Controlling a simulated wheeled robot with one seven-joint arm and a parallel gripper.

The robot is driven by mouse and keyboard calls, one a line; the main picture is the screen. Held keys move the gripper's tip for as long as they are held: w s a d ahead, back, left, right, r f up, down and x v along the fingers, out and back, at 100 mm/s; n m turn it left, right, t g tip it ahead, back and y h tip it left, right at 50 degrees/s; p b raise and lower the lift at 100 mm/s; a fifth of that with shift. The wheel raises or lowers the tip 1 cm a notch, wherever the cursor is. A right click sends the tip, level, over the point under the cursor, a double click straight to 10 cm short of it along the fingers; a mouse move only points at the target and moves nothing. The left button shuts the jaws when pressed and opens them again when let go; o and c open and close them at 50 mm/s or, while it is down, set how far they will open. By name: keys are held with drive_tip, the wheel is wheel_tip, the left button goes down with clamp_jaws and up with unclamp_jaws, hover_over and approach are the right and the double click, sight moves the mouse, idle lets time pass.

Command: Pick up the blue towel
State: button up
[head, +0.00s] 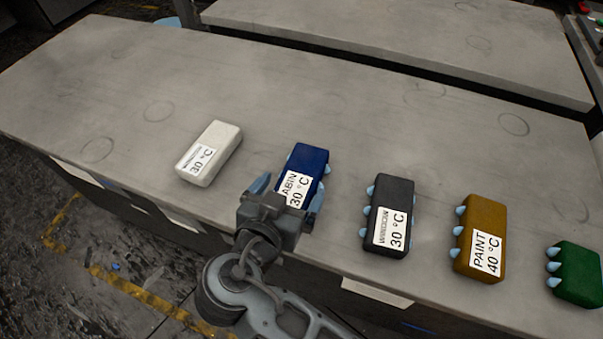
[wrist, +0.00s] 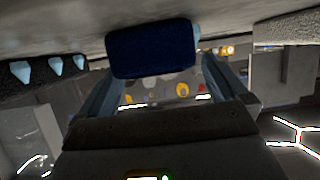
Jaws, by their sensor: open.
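The blue towel (head: 309,160) is a dark blue block-shaped bundle with a white label reading "ABIN 30 °C" and light blue tabs at its sides. It lies on the grey table near the front edge. My gripper (head: 290,190) is open at the towel's near end, one finger to each side, and hides part of that end and its label. In the wrist view the towel (wrist: 152,48) is straight ahead, centred between the spread fingers (wrist: 162,75). I cannot tell whether the fingertips reach past its near face. Nothing is held.
A white towel (head: 210,150) lies to the left. A black towel (head: 391,205), a yellow-brown towel (head: 481,230) and a green towel (head: 577,272) lie to the right. The table (head: 270,85) is clear behind them. Another table (head: 400,30) stands beyond a gap.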

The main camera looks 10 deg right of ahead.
sight(296, 185)
drive_tip(key=x, duration=0.4)
drive_tip(key=shift+s+f+p, duration=0.1)
drive_tip(key=shift+f+p, duration=0.05)
drive_tip(key=shift+p, duration=0.2)
drive_tip(key=shift+c, duration=0.3)
drive_tip(key=c, duration=1)
